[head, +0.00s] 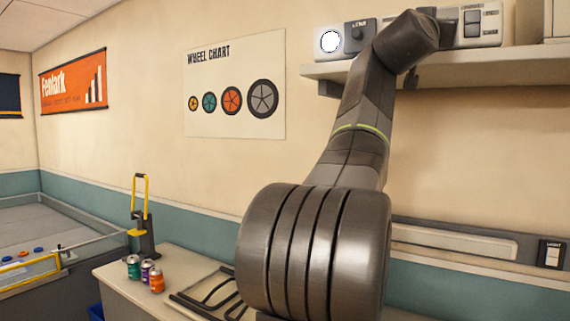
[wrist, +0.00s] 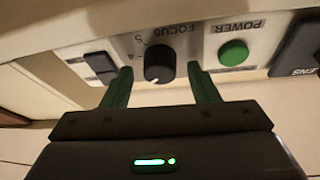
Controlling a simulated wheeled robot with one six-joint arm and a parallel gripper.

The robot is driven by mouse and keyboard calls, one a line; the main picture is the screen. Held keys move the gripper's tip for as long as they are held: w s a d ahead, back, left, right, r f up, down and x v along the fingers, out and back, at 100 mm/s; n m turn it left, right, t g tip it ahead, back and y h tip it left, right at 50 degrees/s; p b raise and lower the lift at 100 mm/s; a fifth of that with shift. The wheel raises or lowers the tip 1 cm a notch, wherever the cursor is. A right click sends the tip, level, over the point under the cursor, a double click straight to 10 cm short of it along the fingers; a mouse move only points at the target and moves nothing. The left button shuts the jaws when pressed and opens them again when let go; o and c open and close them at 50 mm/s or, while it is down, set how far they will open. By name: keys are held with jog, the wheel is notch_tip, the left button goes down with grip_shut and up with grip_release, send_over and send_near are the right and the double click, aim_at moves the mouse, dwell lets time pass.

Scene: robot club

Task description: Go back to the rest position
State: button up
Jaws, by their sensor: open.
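My gripper (wrist: 160,80) shows in the wrist view with its two green fingers apart. They stand on either side of the black FOCUS knob (wrist: 159,60), with visible space between each finger and the knob.
A green POWER button (wrist: 233,52) sits right of the knob, and a dark switch (wrist: 97,64) left of it. Below, several cans (head: 148,271) and a yellow-handled press (head: 140,215) stand on the bench (head: 120,280). A light switch (head: 551,254) is on the right wall.

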jog(key=s+a+f+n+t+y+p, duration=0.1)
jog(key=s+a+f+n+y+p, duration=0.1)
jog(key=s+n, duration=0.3)
jog(key=shift+a+f+t, duration=0.25)
jog(key=shift+a+t, duration=0.15)
jog(key=shift+a, duration=0.1)
dwell(0.3)
jog(key=shift+f, duration=0.1)
